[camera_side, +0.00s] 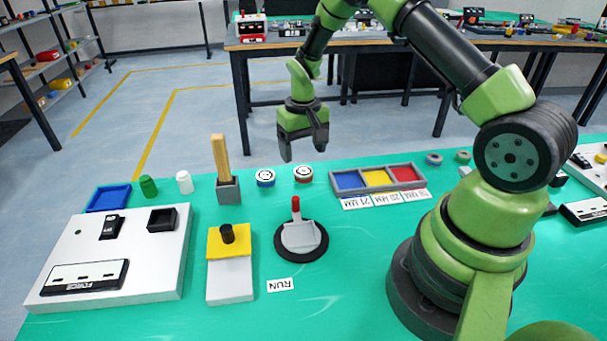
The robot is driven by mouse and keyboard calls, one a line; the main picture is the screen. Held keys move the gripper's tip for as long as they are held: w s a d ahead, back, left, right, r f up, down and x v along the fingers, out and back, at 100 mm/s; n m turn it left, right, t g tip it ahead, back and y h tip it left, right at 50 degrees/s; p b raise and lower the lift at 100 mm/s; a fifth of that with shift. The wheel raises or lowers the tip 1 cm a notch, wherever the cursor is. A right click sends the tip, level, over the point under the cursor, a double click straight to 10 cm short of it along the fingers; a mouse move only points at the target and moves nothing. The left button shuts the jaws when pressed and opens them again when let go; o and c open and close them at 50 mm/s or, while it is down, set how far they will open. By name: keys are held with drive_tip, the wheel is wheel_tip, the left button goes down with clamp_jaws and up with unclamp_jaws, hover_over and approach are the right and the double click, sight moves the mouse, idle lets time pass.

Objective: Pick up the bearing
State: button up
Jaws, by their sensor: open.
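Two small round pieces with dark-and-white ringed tops lie on the green table (345,300) near its far edge.
A divided tray (335,180) with blue, yellow and red compartments lies to the right. A wooden post in a grey block (228,190) stands to the left. A red-handled lever (300,235), a yellow-topped box (229,284) and a white panel (150,270) lie nearer the camera.

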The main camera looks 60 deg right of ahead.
wheel_tip(320, 180, down, 6)
drive_tip(key=shift+w+r, duration=0.1)
drive_tip(key=shift+r, duration=0.05)
drive_tip(key=c, duration=1.1)
drive_tip(key=shift+o, duration=0.2)
wheel_tip(320, 180, up, 11)
drive_tip(key=a, duration=0.1)
drive_tip(key=s+a+r+n, duration=0.5)
drive_tip(key=s+a+r, duration=0.2)
drive_tip(key=a, duration=0.3)
drive_tip(key=m, duration=0.5)
hover_over(302, 170)
wheel_tip(302, 170, down, 8)
